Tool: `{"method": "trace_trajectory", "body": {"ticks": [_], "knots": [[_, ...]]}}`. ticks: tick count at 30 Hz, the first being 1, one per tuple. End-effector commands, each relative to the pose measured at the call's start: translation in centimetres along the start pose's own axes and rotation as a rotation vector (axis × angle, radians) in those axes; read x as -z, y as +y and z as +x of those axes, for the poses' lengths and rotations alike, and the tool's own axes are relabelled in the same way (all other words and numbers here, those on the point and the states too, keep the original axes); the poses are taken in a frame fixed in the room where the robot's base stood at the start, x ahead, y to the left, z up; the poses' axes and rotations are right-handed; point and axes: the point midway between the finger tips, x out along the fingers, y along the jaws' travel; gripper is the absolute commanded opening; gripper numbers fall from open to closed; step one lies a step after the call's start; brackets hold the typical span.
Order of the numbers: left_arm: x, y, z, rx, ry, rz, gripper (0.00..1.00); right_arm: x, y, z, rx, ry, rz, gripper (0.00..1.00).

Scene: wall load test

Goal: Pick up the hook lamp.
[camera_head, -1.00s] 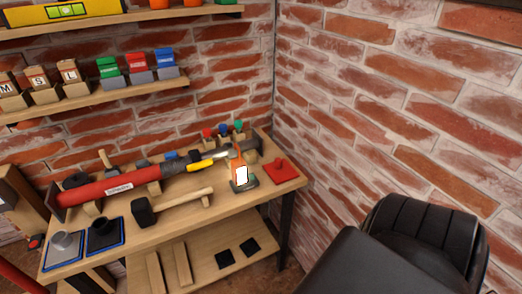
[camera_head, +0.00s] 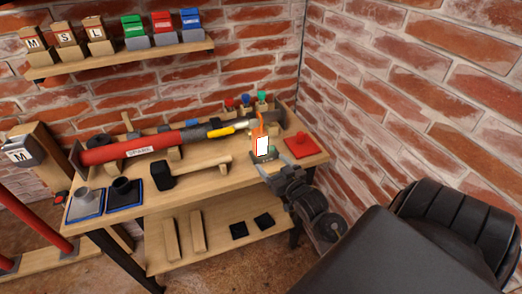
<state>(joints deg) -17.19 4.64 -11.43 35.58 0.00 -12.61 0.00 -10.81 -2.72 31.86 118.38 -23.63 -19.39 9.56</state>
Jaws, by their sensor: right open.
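The hook lamp (camera_head: 262,146), orange with a bright white panel and a dark base, stands upright on the wooden workbench (camera_head: 205,180) near its right end. My right gripper (camera_head: 264,165) is open at the front of the lamp's base. Its dark arm comes up from the lower right. I cannot tell whether the fingers touch the lamp or stand just short of it. The lower front of the lamp is partly hidden by the gripper. My left gripper is not in view.
A red block with a knob (camera_head: 300,147) lies close right of the lamp. Small coloured-topped items (camera_head: 246,102) stand behind. The brick wall closes off the right side.

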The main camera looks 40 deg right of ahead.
Motion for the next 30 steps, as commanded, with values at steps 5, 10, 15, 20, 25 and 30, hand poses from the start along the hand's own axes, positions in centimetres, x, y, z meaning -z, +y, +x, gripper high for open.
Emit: {"method": "trace_trajectory", "body": {"ticks": [5,10,15,20,25,30], "knots": [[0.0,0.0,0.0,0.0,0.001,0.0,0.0,1.7,1.0,0.1,-0.009,0.076,0.011,0.73],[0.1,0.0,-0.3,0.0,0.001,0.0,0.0,2.0,1.0,1.3,-0.009,0.079,0.014,0.73],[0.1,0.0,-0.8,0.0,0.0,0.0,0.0,2.2,1.1,4.0,-0.009,0.077,0.015,0.73],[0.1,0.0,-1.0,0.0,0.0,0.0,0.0,2.2,1.1,5.5,-0.01,0.077,0.013,0.73],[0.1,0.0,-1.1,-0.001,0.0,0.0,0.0,2.2,1.1,5.9,-0.009,0.075,0.012,0.73],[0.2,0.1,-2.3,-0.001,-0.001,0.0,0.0,2.9,1.2,7.9,-0.009,0.075,0.014,0.73]]}}
